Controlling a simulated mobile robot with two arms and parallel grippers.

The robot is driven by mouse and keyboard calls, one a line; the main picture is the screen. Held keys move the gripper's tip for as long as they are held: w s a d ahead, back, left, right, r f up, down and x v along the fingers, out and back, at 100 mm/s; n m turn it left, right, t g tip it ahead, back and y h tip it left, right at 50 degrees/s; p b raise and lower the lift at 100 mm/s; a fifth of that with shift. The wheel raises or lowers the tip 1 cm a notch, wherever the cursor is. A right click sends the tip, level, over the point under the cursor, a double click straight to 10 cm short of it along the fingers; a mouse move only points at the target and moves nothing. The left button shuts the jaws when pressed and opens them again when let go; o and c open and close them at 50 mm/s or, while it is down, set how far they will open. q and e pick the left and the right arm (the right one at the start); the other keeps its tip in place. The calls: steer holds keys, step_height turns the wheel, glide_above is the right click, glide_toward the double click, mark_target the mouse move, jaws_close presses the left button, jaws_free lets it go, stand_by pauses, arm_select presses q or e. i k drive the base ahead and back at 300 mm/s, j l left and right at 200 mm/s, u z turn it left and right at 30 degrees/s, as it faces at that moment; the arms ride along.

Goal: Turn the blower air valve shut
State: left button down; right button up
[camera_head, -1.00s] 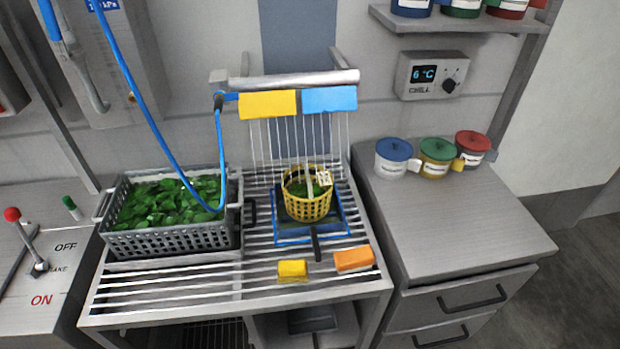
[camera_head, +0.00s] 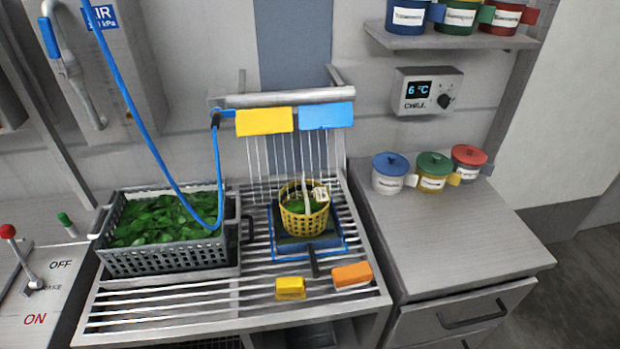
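The air unit (camera_head: 103,17) is a grey wall panel at the upper left, with a blue label reading "IR" and "kPa", partly cut off by the top edge. A blue handle (camera_head: 48,38) on a grey pipe (camera_head: 85,95) stands at its left side and looks like the valve lever; it points roughly along the pipe. A blue hose (camera_head: 143,110) runs from the top down to the grey crate and loops up to a nozzle at the rail. Neither of my grippers is in view.
A grey crate (camera_head: 160,262) of greens and a yellow basket (camera_head: 304,222) stand on the slatted rack. A red-knobbed lever (camera_head: 8,232) with ON and OFF marks is at the lower left. Lidded tubs stand on the right counter (camera_head: 450,235), whose front is clear.

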mark_target(45, 25)
steer(key=u, duration=1.35)
